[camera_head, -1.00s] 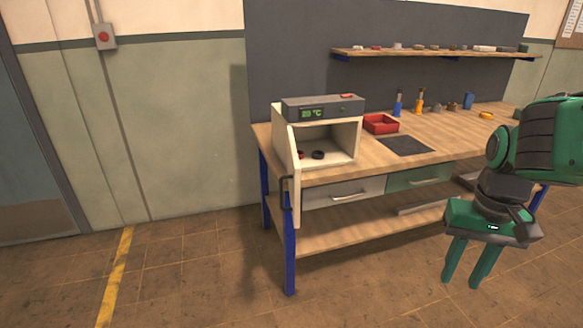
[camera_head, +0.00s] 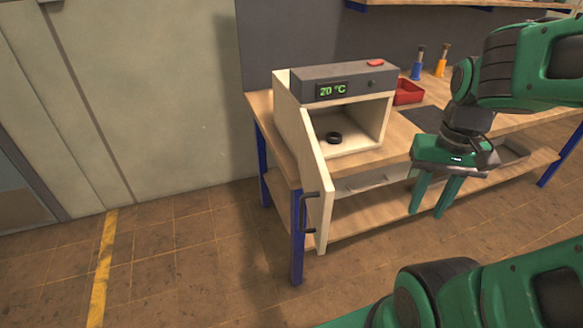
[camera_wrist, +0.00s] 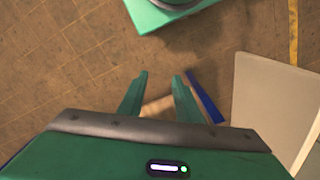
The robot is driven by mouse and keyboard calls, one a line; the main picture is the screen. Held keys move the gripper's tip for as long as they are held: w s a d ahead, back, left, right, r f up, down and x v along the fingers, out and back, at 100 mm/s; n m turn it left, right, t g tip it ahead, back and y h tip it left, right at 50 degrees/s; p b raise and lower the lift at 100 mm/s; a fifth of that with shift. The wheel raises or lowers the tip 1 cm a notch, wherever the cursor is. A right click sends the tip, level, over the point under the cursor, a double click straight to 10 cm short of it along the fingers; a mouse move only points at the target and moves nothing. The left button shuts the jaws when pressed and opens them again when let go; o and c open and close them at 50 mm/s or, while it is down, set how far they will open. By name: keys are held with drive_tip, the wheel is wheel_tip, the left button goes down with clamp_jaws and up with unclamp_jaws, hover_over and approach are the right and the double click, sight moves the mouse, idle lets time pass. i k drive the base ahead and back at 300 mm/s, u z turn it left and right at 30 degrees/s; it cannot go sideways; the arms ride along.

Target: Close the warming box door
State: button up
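The warming box (camera_head: 345,105) is a cream box with a grey top panel reading 20 °C, on the left end of the workbench. Its door (camera_head: 318,190) stands open, swung out toward the front left, with a dark handle (camera_head: 309,213) on its outer face. In the wrist view a pale panel, apparently the door (camera_wrist: 272,105), is at the right. My gripper (camera_head: 428,212) is in front of the bench, to the right of the door and apart from it. Its green fingers also show in the wrist view (camera_wrist: 160,85), spread with nothing between them.
A black ring (camera_head: 333,138) lies inside the box. A red tray (camera_head: 407,92), a blue bottle (camera_head: 417,65) and an orange bottle (camera_head: 441,63) are on the workbench (camera_head: 262,118). The floor (camera_head: 190,260) left of the bench is clear.

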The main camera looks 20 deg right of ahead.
sight(319, 191)
drive_tip(key=u, duration=0.5)
drive_tip(key=k, duration=1.7)
drive_tip(key=z, duration=0.5)
drive_tip(key=i, duration=1)
drive_tip(key=u, duration=0.1)
